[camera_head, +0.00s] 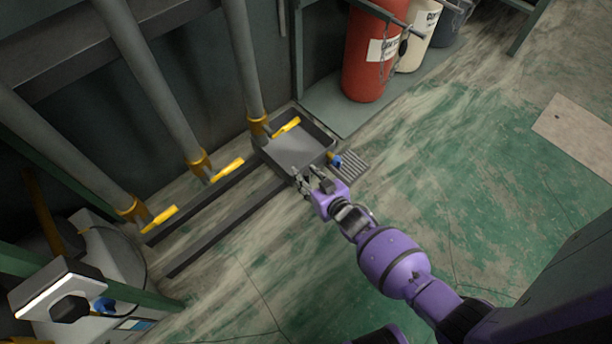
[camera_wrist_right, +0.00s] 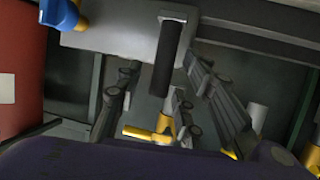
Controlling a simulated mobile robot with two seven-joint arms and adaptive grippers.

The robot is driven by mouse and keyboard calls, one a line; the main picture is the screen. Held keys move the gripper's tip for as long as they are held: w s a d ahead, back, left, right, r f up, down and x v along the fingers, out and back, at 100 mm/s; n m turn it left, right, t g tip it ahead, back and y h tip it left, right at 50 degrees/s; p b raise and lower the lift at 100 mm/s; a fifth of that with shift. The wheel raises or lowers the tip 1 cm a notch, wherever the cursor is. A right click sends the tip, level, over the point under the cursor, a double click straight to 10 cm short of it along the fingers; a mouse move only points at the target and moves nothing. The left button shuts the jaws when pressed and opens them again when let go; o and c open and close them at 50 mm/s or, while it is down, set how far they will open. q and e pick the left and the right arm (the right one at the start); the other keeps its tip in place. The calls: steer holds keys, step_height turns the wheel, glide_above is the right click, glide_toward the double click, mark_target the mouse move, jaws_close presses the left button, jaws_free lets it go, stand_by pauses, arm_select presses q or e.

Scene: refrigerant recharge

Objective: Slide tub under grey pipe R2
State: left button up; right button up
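The grey tub (camera_head: 291,154) is a shallow square tray at the right end of two dark floor rails. Its back left edge is close to the rightmost grey pipe (camera_head: 242,60), which ends in a yellow fitting with a yellow lever. No R2 label is readable. My right gripper (camera_head: 306,180) is at the tub's front edge. In the right wrist view its fingers are spread, with a dark handle (camera_wrist_right: 167,60) on the tub's pale wall (camera_wrist_right: 115,40) between them and visible gaps either side. My left gripper is out of view.
Two more grey pipes (camera_head: 150,75) with yellow levers stand to the left over the rails (camera_head: 225,227). A red cylinder (camera_head: 369,55) stands behind right. A blue-handled valve (camera_head: 336,159) and a floor grate (camera_head: 352,166) are right of the tub. Open floor lies in front.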

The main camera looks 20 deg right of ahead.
steer(key=shift+w+f, duration=0.1)
steer(key=shift+w, duration=0.3)
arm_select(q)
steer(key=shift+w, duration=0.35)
arm_select(e)
jaws_close()
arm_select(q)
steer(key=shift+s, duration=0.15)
arm_select(e)
steer(key=shift+s+a, duration=0.1)
